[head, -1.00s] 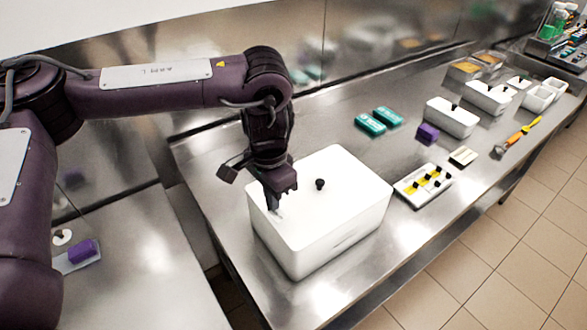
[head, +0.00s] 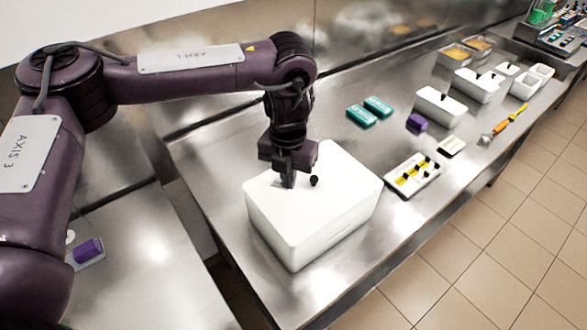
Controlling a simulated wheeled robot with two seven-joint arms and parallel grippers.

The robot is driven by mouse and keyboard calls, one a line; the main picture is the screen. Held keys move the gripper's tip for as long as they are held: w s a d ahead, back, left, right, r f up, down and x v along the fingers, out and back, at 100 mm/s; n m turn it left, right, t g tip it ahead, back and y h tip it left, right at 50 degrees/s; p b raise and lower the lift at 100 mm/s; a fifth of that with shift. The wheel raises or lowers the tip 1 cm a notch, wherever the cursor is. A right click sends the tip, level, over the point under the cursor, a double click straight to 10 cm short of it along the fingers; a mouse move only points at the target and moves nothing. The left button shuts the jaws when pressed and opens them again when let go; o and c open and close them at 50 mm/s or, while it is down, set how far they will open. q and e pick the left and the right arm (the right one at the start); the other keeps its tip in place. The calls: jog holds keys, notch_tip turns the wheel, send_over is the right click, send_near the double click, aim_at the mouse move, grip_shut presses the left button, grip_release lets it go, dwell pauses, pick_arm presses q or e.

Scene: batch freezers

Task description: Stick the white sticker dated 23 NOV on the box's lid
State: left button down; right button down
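A large white box (head: 312,238) stands on the steel counter. A small pale patch shows by the tips, too small to identify as the sticker. No 23 NOV date is legible anywhere. My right gripper is out of view.
Right of the box lies a white tray (head: 399,189) with yellow and black pieces. Beyond are two teal packs (head: 361,115), a purple block (head: 416,122), several white tubs (head: 440,112) and an orange-handled tool (head: 497,129). A steel wall backs the counter.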

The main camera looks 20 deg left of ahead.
aim_at(293, 204)
pick_arm(q)
jog(key=m, duration=0.4)
jog(key=d+m, duration=0.1)
jog(key=m, duration=0.1)
jog(key=shift+w+f+b, duration=0.2)
jog(key=shift+f+b, duration=0.1)
jog(key=shift+f, duration=0.1)
notch_tip(293, 204, down, 3)
jog(key=b, duration=0.3)
jog(key=shift+a, duration=0.1)
jog(key=shift+f+b, duration=0.7)
jog(key=shift+f, duration=0.35)
jog(key=shift+f, duration=0.35)
jog(key=c, duration=1)
grip_release()
jog(key=shift+c, duration=0.2)
